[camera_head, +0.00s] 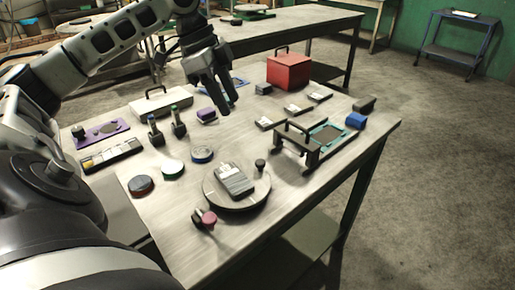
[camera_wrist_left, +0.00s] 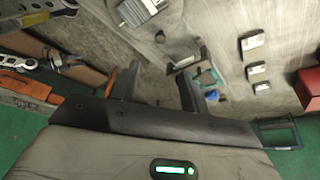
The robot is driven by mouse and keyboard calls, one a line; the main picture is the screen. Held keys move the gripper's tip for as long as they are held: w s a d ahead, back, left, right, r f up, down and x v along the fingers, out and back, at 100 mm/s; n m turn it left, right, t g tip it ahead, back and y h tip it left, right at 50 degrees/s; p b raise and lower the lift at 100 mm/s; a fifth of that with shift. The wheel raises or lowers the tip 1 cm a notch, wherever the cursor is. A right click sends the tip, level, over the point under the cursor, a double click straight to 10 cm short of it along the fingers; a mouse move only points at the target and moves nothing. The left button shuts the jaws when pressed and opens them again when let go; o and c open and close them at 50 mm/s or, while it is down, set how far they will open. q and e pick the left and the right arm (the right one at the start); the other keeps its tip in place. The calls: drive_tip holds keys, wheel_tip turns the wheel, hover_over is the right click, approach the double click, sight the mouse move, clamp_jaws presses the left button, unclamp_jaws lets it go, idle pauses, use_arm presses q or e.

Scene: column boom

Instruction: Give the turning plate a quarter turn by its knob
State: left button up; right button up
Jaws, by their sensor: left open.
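The turning plate (camera_head: 247,200) is a round grey disc near the front of the table in the head view. A grey ribbed block (camera_head: 234,179) lies on it. A small dark knob (camera_head: 260,164) stands up at the plate's far right rim. My left gripper (camera_head: 229,104) hangs above the table, well behind the plate and apart from the knob. Its two fingers are spread and empty, as the left wrist view (camera_wrist_left: 157,90) also shows. My right gripper is not in view.
A black-handled frame (camera_head: 305,142) stands right of the plate. A pink-ended knob piece (camera_head: 207,219) is in front of it, and round pucks (camera_head: 172,169) lie to the left. A red box (camera_head: 288,70) stands at the back. The table's front right edge is clear.

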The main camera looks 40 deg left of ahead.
sight(258, 160)
use_arm(q)
drive_tip(key=shift+d+f, duration=0.1)
drive_tip(key=shift+f, duration=0.05)
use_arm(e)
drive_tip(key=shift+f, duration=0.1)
use_arm(q)
drive_tip(key=x, duration=1.5)
drive_tip(key=shift+w+d+f, duration=0.1)
drive_tip(key=shift+d+f, duration=0.05)
drive_tip(key=shift+f, duration=0.2)
clamp_jaws()
drive_tip(key=shift+a+r+n+p, duration=0.3)
drive_tip(key=shift+n+p, duration=0.2)
drive_tip(key=shift+p, duration=0.3)
drive_tip(key=shift+a+f, duration=0.1)
drive_tip(key=shift+f+n, duration=0.15)
drive_tip(key=shift+n, duration=0.15)
unclamp_jaws()
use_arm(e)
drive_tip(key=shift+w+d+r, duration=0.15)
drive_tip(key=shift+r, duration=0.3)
